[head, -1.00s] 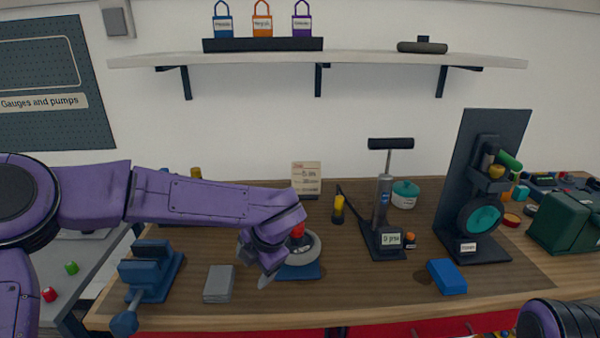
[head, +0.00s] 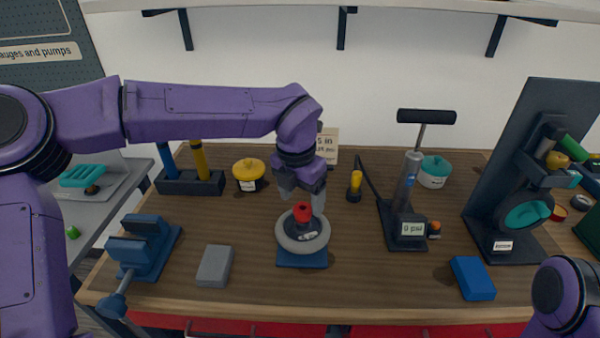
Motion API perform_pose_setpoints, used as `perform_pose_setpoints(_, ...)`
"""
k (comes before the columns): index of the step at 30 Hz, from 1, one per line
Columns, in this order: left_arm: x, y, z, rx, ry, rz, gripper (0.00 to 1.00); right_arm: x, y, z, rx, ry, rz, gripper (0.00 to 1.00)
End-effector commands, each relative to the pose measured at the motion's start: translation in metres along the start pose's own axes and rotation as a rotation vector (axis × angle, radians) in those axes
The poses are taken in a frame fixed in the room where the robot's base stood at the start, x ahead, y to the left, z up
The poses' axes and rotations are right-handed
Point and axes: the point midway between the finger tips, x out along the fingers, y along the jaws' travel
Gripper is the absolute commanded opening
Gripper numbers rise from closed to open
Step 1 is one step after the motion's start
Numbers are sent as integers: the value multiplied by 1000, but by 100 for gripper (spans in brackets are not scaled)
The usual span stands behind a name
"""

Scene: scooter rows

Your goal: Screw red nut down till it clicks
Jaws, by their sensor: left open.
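The red nut (head: 303,212) sits at the middle of a grey wheel (head: 291,239), which lies flat on a blue base plate (head: 302,262) on the workbench. My left gripper (head: 302,203) points down right above the wheel's middle, its fingers open at either side of the nut. I cannot tell whether the fingers touch the nut. The threads under the nut are hidden. My right arm (head: 560,295) shows only at the lower right corner, and its gripper is out of view.
A blue vise (head: 143,245) and a grey block (head: 214,266) are left of the wheel. A pump with a gauge reading 0 psi (head: 411,230) and a blue block (head: 473,278) are to the right.

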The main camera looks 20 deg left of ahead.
Motion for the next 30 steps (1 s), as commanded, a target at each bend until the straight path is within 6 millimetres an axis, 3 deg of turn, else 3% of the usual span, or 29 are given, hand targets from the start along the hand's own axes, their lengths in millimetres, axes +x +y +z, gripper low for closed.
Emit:
perform_pose_setpoints(6,22,0,0,0,0,0,74,-3,0,-2,0,1,0,43)
perform_pose_setpoints(14,24,0,0,0,0,1,74,-2,0,-1,0,1,0,43)
perform_pose_setpoints(18,24,0,0,0,-1,1,28,-2,0,-1,0,1,0,43)
perform_pose_setpoints(20,24,0,0,0,-1,1,14,-2,0,-1,0,1,0,43)
perform_pose_setpoints(30,21,0,0,72,1,-10,14,-15,1,-6,0,1,0,43)
